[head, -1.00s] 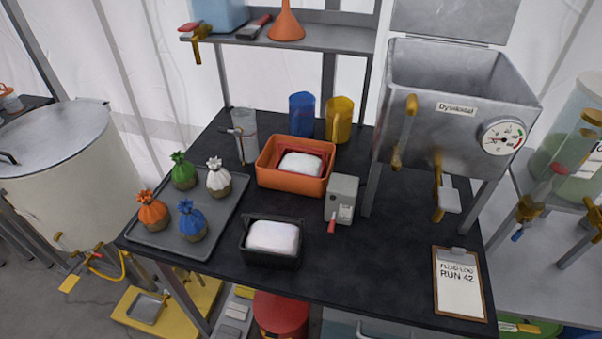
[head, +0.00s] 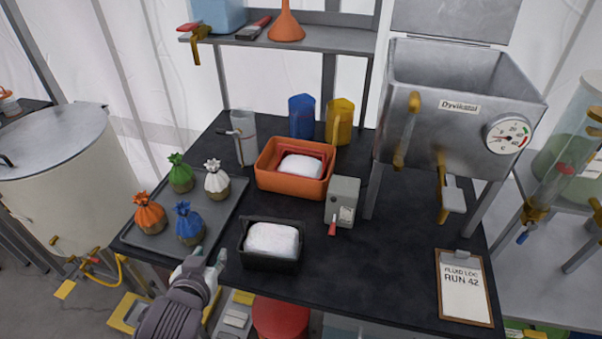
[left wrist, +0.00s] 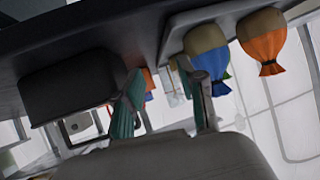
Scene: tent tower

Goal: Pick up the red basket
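The red basket (head: 316,151) sits inside the orange bin (head: 265,180) at the table's middle back, with a white block in it. Only part of its rim and inner walls shows; the bin hides the rest. My left gripper (head: 209,260) is at the table's front edge, between the grey tray and the black basket, well in front of the red basket and apart from it. In the left wrist view its two fingers (left wrist: 163,88) stand apart with nothing gripped. My right gripper is not in view.
A black basket (head: 270,263) with a white block stands right of my left gripper. The grey tray (head: 160,248) with several tied sacks is on the left. A grey box (head: 341,203) with a red handle stands right of the orange bin. A clear jug (head: 244,140) stands behind.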

